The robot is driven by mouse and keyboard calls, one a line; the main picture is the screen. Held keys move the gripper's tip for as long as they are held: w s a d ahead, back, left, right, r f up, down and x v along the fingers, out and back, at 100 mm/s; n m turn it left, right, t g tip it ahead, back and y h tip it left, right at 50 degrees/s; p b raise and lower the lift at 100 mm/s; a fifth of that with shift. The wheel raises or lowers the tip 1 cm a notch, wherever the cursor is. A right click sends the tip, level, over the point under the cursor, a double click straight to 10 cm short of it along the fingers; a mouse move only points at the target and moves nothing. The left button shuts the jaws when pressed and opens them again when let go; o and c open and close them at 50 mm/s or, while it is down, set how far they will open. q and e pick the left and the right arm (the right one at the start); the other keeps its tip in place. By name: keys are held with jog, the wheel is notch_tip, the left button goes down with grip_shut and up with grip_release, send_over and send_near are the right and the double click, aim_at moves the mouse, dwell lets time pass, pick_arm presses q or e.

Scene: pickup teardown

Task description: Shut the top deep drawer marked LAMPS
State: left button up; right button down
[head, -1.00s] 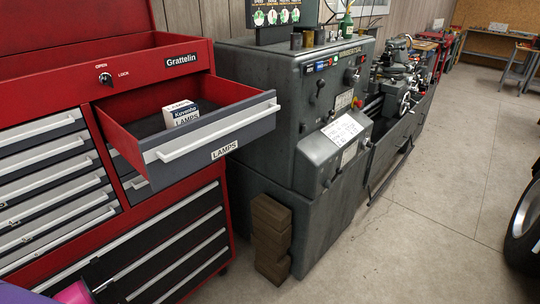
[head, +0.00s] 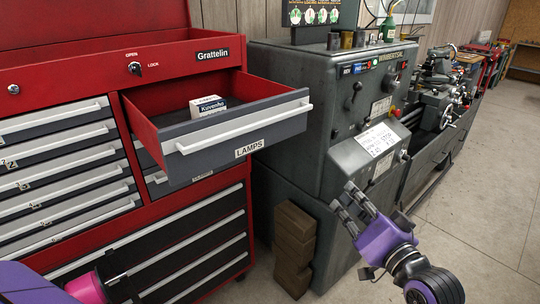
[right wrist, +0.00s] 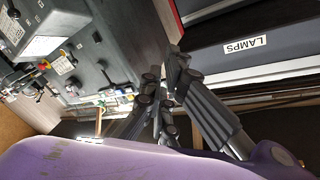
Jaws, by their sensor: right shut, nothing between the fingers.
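The top deep drawer marked LAMPS (head: 215,142) is pulled well out of the red tool chest (head: 225,62). It has a grey front with a white bar handle, and a small white and blue lamp box (head: 207,106) lies inside. In the right wrist view, the drawer front (right wrist: 285,38) and its label show at the upper right. My right gripper (head: 343,207) is shut and empty, to the right of the drawer front and lower in the picture, apart from it. Its fingers (right wrist: 170,95) also show in the wrist view.
A dark grey lathe (head: 300,110) stands close to the right of the chest. Brown blocks (head: 294,250) are stacked on the floor by its base. Other drawers (head: 60,160) in the chest are closed. Open floor (head: 490,210) lies at the right.

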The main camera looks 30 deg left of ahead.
jog(key=s+a+r+m+g+y, duration=0.1)
jog(key=s+a+r+g+y, duration=0.15)
jog(key=a+r, duration=0.3)
jog(key=m+g+y, duration=0.1)
jog(key=m+g, duration=0.2)
jog(key=m, duration=0.2)
send_near(259, 147)
jog(key=x, duration=0.6)
jog(key=shift+w+a, duration=0.2)
jog(key=shift+a, duration=0.2)
pick_arm(q)
jog(key=shift+w+a+r, duration=0.15)
jog(key=shift+w+r, duration=0.2)
jog(key=shift+r, duration=0.05)
